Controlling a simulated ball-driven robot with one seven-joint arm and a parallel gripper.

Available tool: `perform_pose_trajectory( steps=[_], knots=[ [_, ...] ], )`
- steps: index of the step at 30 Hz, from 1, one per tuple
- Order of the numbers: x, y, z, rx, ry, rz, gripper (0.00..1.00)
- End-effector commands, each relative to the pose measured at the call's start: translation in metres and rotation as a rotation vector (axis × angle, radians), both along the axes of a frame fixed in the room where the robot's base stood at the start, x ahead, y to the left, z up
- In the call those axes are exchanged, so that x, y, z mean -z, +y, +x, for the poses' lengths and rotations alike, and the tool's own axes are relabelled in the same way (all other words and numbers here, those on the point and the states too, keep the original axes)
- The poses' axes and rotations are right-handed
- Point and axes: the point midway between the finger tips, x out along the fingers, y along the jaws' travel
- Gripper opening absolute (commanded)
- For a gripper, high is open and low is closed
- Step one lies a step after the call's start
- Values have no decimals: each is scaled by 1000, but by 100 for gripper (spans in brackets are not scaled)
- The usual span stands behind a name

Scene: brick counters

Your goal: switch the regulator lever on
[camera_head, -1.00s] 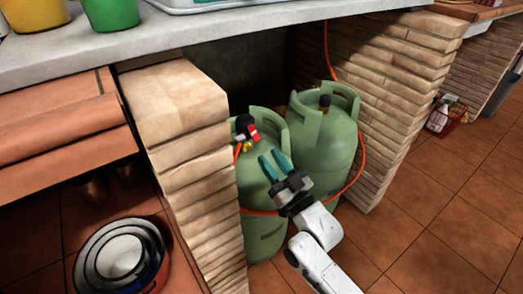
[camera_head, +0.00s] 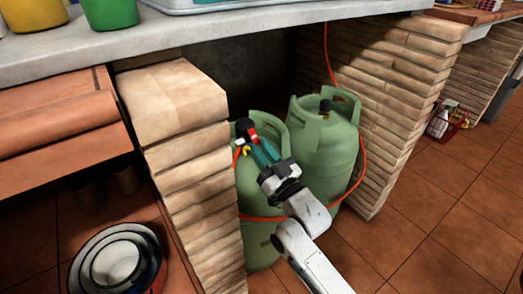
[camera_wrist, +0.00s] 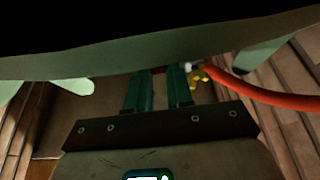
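The regulator (camera_head: 244,126) sits on top of the left green gas cylinder (camera_head: 262,238). It has a black knob, a red lever (camera_head: 253,135) and a yellow fitting (camera_head: 246,151). My gripper (camera_head: 259,150) has teal fingers and reaches in from the lower right, its tips just beside the regulator. In the wrist view the fingers (camera_wrist: 158,78) stand apart with a gap between them. A small dark red patch shows at their tips, and the yellow fitting (camera_wrist: 200,76) is just right of them. I cannot tell whether the fingers touch the lever.
A second green cylinder (camera_head: 324,160) stands close on the right. An orange hose (camera_head: 362,160) runs around the cylinders. Brick pillars (camera_head: 190,150) flank the recess under the grey counter (camera_head: 200,40).

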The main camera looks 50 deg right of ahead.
Motion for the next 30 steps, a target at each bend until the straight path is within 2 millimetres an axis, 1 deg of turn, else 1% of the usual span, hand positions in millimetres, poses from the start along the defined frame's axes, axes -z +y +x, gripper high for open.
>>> perform_pose_trajectory(
  steps=[1,3,4,11,17,23,30],
  knots=[
    [0,0,0,0,0,0,8],
    [0,0,0,0,0,0,1],
    [0,0,0,0,0,0,0],
    [-1,0,0,1,3,0,0],
    [-7,0,-2,3,31,7,0],
    [-15,0,-5,9,99,27,0],
    [-25,1,-8,14,219,62,0]
  ],
)
